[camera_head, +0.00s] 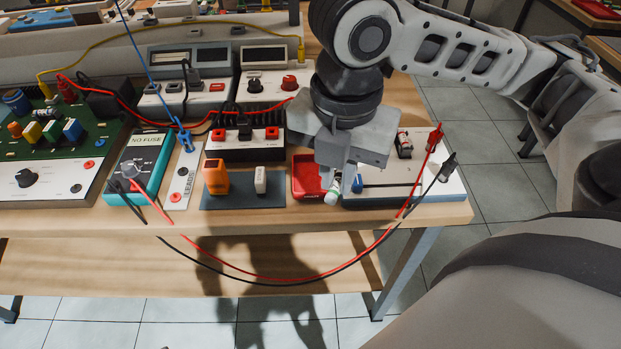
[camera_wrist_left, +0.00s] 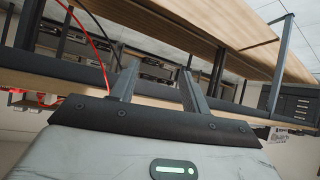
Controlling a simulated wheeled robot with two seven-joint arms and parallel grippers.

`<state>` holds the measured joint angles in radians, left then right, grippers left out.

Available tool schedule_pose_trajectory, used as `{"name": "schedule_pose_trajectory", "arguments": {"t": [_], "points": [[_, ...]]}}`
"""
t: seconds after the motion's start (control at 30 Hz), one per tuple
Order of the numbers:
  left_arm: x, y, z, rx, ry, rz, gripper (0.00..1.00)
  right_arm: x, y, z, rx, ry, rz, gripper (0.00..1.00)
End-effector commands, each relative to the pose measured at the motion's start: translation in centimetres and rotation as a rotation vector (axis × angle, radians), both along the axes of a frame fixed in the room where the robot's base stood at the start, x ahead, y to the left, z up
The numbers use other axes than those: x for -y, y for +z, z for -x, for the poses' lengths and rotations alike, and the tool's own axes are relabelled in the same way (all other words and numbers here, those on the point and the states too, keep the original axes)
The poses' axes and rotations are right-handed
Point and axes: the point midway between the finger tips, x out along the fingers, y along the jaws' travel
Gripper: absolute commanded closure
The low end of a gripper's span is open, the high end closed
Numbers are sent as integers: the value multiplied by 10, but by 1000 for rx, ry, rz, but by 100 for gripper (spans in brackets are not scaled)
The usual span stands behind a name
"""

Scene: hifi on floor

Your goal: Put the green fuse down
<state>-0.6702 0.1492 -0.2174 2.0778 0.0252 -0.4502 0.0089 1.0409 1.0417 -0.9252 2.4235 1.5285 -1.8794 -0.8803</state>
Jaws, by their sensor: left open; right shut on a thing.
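The green fuse (camera_head: 333,192) is a small pale cylinder with a green band. It shows just below my right gripper (camera_head: 341,182), which is shut on it, pointing down near the table's front edge. The fuse is tilted, beside the right side of a small red tray (camera_head: 306,178) and at the left end of a white panel box (camera_head: 378,196). The fingers partly hide it, and I cannot tell whether it touches anything. My left gripper (camera_wrist_left: 157,78) is open and empty in the left wrist view, below the tabletop's underside; it is not in the head view.
A dark mat (camera_head: 243,203) with an orange block and a white block lies left of the tray. A teal meter marked NO FUSE (camera_head: 142,158) stands further left. Red and black leads loop over the table's front edge (camera_head: 330,217). Instruments fill the back.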

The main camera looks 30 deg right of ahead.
Motion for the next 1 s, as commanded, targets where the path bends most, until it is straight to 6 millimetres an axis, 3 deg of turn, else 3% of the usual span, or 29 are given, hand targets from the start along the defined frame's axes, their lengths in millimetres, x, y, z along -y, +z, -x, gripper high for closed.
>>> {"name": "schedule_pose_trajectory", "arguments": {"t": [0.17, 0.43, 0.6, 1.0], "points": [[1, -4, 0, 0, -2, 3, 53, 9, -13, -22, -3, 27, 2, 100], [2, -3, -2, 10, -1, 13, 53, 31, -42, -86, -3, 24, 1, 100], [3, -3, -3, 17, 1, 22, 53, 39, -75, -110, -4, 27, 1, 100], [4, -5, -3, 13, 7, 32, 53, 47, -108, -130, -5, 29, 2, 100]]}}
